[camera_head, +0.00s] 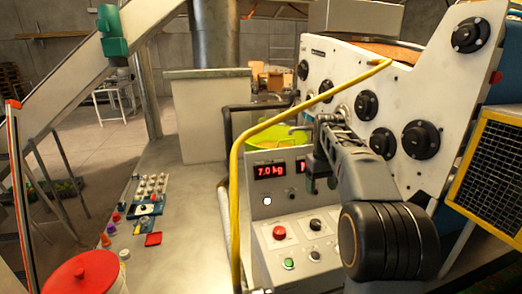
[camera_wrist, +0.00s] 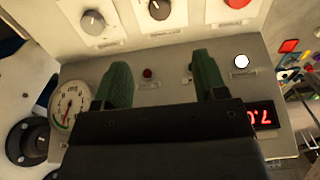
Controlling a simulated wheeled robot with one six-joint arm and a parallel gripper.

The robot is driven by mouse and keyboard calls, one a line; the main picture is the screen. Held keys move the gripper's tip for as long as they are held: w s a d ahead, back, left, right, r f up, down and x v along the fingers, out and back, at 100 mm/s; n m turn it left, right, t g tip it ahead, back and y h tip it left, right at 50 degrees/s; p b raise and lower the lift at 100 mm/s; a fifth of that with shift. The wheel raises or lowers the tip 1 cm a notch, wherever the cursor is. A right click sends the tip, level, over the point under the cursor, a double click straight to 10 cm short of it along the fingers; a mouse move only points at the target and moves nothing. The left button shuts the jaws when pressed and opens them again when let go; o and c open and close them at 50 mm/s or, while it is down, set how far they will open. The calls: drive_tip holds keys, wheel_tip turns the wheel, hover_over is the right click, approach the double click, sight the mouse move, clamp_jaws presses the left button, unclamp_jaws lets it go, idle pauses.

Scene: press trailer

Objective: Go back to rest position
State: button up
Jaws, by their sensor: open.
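My gripper (camera_wrist: 160,72) shows in the wrist view as two green fingers held apart, with nothing between them. It is over the grey front of a control panel (camera_wrist: 175,100), with a small red light (camera_wrist: 147,73) seen between the fingers. In the head view my gripper (camera_head: 318,172) hangs at the end of my arm, beside the panel's red displays; the first reads 7.0 kg (camera_head: 270,171) and the second is partly hidden. A red button (camera_head: 279,232), a green button (camera_head: 288,263) and black knobs (camera_head: 315,224) sit on the panel's lower face.
A yellow rail (camera_head: 236,210) rises left of the panel and bends over it. The white machine side (camera_head: 395,95) with black round fittings stands behind my arm. A pressure gauge (camera_wrist: 69,105) is left of the fingers. Small coloured items, a red lidded container (camera_head: 82,272) and open floor lie left.

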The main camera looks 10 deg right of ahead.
drive_tip(key=shift+m+t, duration=0.4)
drive_tip(key=shift+m, duration=0.4)
drive_tip(key=f, duration=0.2)
drive_tip(key=s+f, duration=0.1)
drive_tip(key=a+f, duration=0.1)
drive_tip(key=f, duration=0.1)
drive_tip(key=shift+s+f, duration=0.3)
drive_tip(key=s+a+f+t, duration=0.1)
drive_tip(key=s+a, duration=0.4)
drive_tip(key=s, duration=0.5)
drive_tip(key=s+a+f+t, duration=0.2)
drive_tip(key=s+a, duration=0.2)
drive_tip(key=s, duration=0.6)
drive_tip(key=shift+s+a+f+t, duration=0.3)
drive_tip(key=shift+a+f, duration=0.05)
